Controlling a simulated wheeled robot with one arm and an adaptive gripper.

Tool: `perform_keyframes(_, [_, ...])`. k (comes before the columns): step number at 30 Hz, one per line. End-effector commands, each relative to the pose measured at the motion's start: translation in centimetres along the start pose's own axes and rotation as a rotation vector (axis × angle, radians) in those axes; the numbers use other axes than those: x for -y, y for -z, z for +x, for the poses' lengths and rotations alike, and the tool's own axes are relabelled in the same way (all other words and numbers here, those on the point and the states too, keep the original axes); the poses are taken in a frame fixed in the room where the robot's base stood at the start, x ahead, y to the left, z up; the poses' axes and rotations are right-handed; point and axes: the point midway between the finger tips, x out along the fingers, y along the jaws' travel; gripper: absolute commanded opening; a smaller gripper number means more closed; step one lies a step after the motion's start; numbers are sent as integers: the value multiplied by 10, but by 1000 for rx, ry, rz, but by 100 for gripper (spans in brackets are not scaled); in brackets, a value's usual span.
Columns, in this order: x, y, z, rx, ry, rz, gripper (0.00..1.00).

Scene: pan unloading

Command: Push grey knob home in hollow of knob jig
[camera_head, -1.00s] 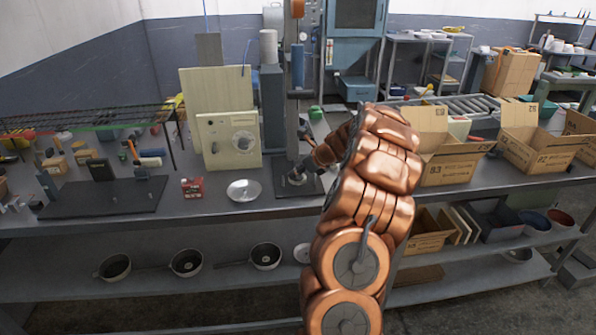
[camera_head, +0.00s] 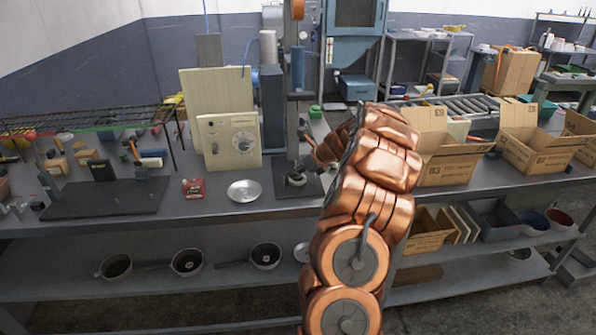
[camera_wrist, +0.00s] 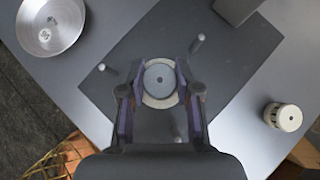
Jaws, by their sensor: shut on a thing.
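The knob jig (camera_wrist: 115,97) is a dark flat plate with short upright pegs. A pale ring shows around the knob's lower edge on the plate. How deep the knob sits in the hollow cannot be told. In the head view my gripper (camera_head: 297,176) is low over the jig's dark plate (camera_head: 312,188), partly hidden by my arm.
A cream knob (camera_wrist: 283,117) stands to the right on the bench. A tall press column (camera_head: 292,110) rises behind the plate.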

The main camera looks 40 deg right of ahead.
Motion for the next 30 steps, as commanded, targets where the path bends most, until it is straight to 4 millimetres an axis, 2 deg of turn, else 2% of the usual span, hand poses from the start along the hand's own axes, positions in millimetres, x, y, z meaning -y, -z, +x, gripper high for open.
perform_keyframes(26, [0, 5, 6, -1, -1, 0, 6])
perform_keyframes(27, [0, 6, 6, -1, -1, 0, 34])
perform_keyframes(30, [0, 6, 6, -1, -1, 0, 44])
